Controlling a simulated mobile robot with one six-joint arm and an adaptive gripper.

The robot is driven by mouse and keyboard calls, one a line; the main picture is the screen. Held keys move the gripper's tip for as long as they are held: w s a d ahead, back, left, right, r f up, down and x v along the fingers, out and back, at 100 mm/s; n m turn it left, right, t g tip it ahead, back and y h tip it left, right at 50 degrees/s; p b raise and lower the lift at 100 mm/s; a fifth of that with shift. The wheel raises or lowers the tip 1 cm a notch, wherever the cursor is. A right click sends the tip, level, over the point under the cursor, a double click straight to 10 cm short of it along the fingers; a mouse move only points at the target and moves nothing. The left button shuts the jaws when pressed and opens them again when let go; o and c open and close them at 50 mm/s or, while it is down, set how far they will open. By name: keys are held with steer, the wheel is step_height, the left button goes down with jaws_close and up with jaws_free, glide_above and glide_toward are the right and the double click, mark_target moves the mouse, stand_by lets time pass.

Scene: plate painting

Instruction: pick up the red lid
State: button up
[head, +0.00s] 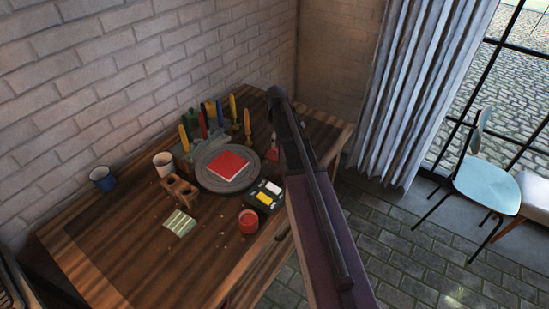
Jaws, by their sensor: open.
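A small round red pot (248,221) stands near the front edge of the wooden table, left of my arm. Its top looks red and may be the red lid, but it is too small to tell lid from pot. Another small reddish thing (272,154) shows beside my arm, partly hidden by it; I cannot tell what it is. My arm reaches up across the right end of the table. My gripper's fingers do not show in the head view.
A flat red square (229,166) lies on a round grey turntable (207,183). Several upright coloured tools stand behind it. A palette (264,196), brown block (180,189), white cup (163,164), blue cup (103,178) and green-striped card (179,223) are nearby. The front-left tabletop is clear.

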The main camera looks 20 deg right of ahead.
mark_target(275, 152)
steer(key=shift+f, duration=0.15)
stand_by(0.3)
steer(key=shift+w+a+f+b, duration=0.15)
steer(key=shift+f+b, duration=2.4)
steer(key=shift+b, duration=0.05)
jaws_close()
